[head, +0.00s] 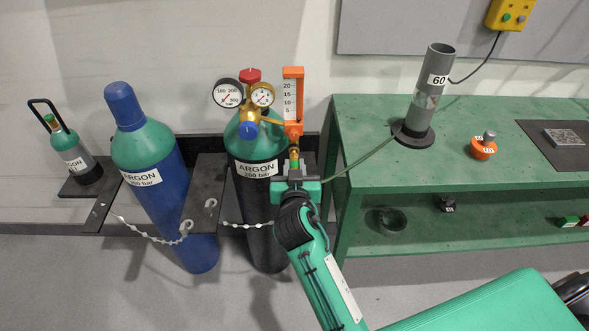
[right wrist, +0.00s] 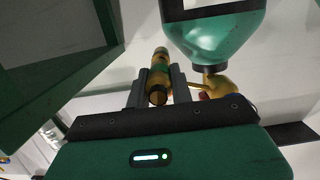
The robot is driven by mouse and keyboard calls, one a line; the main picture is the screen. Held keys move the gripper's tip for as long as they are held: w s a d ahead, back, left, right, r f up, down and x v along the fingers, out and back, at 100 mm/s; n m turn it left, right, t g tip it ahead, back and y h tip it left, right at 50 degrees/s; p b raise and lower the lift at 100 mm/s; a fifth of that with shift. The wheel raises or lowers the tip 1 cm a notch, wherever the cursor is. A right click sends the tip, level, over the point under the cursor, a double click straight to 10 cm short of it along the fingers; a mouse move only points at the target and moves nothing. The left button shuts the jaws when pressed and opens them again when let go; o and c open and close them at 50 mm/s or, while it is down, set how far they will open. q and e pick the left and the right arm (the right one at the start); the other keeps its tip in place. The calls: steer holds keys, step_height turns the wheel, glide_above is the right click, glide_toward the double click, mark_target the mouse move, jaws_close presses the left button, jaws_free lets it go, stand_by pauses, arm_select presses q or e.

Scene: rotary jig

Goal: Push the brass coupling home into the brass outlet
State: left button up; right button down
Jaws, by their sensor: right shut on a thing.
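The brass coupling (head: 294,165) has a green band and stands roughly upright in my right gripper (head: 297,181), which is shut on it. In the right wrist view the coupling (right wrist: 158,92) sits between the two grey fingers (right wrist: 158,88). The brass outlet (head: 294,148) is directly above it, under the orange flowmeter (head: 292,95) on the argon cylinder's regulator. Coupling and outlet look in line and close together. I cannot tell whether they touch or how deep the coupling sits. My left gripper is not in view.
A thin hose (head: 362,160) runs from the coupling to a grey tube (head: 428,90) on the green bench (head: 375,120). The black argon cylinder (head: 258,215) stands behind my gripper; a blue one (head: 165,190) is left. The regulator gauges (head: 228,93) are close by.

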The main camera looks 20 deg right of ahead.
steer(key=shift+w+d+r, duration=0.1)
steer(key=shift+w+d, duration=0.15)
steer(key=shift+w, duration=0.6)
steer(key=c, duration=1.1)
jaws_free()
steer(key=shift+w, duration=0.1)
steer(key=shift+c, duration=0.2)
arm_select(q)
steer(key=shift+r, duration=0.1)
